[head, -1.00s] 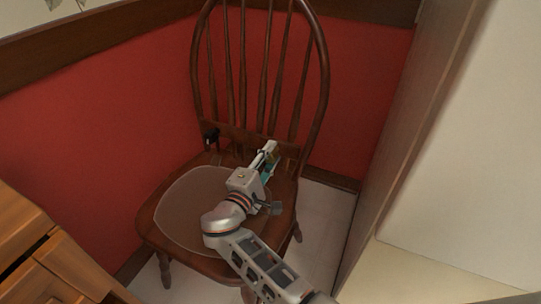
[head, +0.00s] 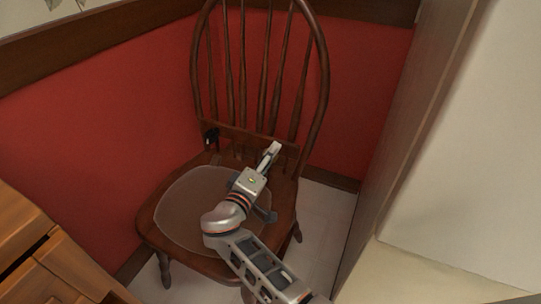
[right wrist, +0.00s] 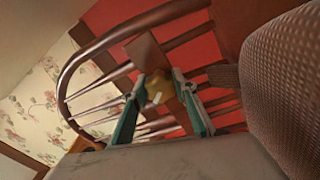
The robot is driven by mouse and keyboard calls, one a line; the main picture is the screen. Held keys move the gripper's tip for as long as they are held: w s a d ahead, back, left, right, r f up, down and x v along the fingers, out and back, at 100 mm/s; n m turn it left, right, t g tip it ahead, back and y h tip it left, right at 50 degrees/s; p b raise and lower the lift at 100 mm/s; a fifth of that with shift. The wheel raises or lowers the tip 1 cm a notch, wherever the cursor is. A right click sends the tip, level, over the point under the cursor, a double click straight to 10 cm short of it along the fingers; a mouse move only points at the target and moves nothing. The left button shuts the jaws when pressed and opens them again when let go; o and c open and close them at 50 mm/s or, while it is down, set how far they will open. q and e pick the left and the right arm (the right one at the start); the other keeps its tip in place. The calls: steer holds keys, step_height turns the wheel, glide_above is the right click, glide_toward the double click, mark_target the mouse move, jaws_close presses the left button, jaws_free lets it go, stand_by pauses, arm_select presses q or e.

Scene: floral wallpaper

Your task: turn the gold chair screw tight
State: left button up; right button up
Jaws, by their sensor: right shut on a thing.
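The brown wooden chair (head: 160,205) stands against the red wall with its spindle back to the rear. My right gripper (head: 271,155) is at the right lower part of the chair back, reaching over the seat. In the right wrist view, the gold screw (right wrist: 157,88) sits between the teal-sided fingers of my right gripper (right wrist: 160,85), which is shut on it. The screw is at the wooden back piece (right wrist: 148,52). In the head view the gripper hides the screw. A black screw (head: 210,137) shows at the left lower part of the chair back. My left gripper is out of view.
A padded seat surface (right wrist: 285,90) fills the right of the wrist view. A wooden cabinet (head: 50,255) stands at the lower left. A tall panel (head: 410,130) closes in the right side. Some pale floor (head: 325,215) is clear right of the chair.

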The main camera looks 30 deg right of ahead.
stand_by(0.3)
steer(key=o, duration=1.1)
steer(key=shift+r, duration=0.55)
steer(key=o, duration=1.1)
steer(key=r, duration=0.8)
steer(key=shift+w+a+r, duration=0.15)
steer(key=shift+w+r, duration=0.15)
steer(key=shift+r, duration=0.1)
steer(key=shift+s+r, duration=0.35)
steer(key=shift+r, duration=0.4)
steer(key=c, duration=1.1)
steer(key=shift+d+f, duration=0.2)
steer(key=shift+f, duration=0.3)
